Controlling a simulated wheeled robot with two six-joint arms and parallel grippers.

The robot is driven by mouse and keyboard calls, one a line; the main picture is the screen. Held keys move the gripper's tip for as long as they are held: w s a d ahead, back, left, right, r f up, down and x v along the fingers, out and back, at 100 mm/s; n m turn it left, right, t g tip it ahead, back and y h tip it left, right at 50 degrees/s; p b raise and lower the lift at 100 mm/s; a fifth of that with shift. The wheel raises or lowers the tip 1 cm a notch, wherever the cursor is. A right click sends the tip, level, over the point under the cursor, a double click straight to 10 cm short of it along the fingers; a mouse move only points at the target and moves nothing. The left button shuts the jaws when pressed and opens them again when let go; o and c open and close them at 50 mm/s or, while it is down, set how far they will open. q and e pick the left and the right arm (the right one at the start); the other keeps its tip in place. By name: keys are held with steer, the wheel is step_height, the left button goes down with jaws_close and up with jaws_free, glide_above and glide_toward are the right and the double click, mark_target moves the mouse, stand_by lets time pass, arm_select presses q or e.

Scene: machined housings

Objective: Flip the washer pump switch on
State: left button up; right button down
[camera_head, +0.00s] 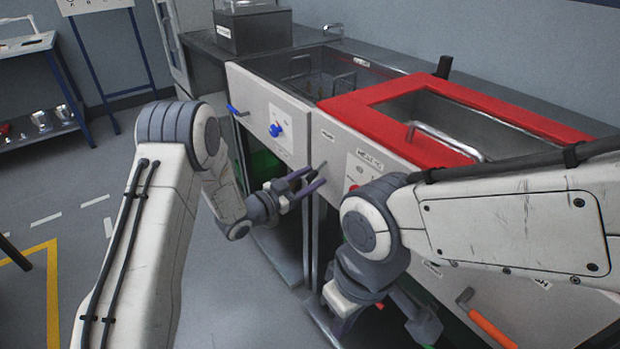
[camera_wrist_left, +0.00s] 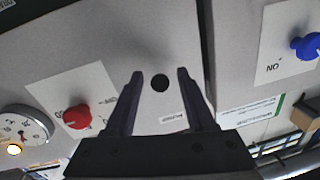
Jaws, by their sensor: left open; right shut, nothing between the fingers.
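A small black switch (camera_wrist_left: 160,84) on the light front panel shows end-on as a dark round spot in the left wrist view. A small label sits near it, too blurred to read. My left gripper (camera_head: 316,176) is open in front of the panel, and its fingers (camera_wrist_left: 160,74) appear on either side of the switch. I cannot tell whether they touch it, or which way the switch is set. In the head view the switch (camera_head: 319,167) is a short dark stub near the fingertips. My right gripper (camera_head: 424,326) is shut and empty, low in front of the right cabinet.
A red knob (camera_wrist_left: 77,117) and a round gauge (camera_wrist_left: 25,126) are on one side of the switch, a blue knob (camera_head: 276,130) on the other. A red-framed tank (camera_head: 370,97) tops the right cabinet. An orange handle (camera_head: 491,328) is near my right gripper.

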arm_select(q)
steer(key=shift+w+d, duration=0.15)
jaws_close()
stand_by(1.4)
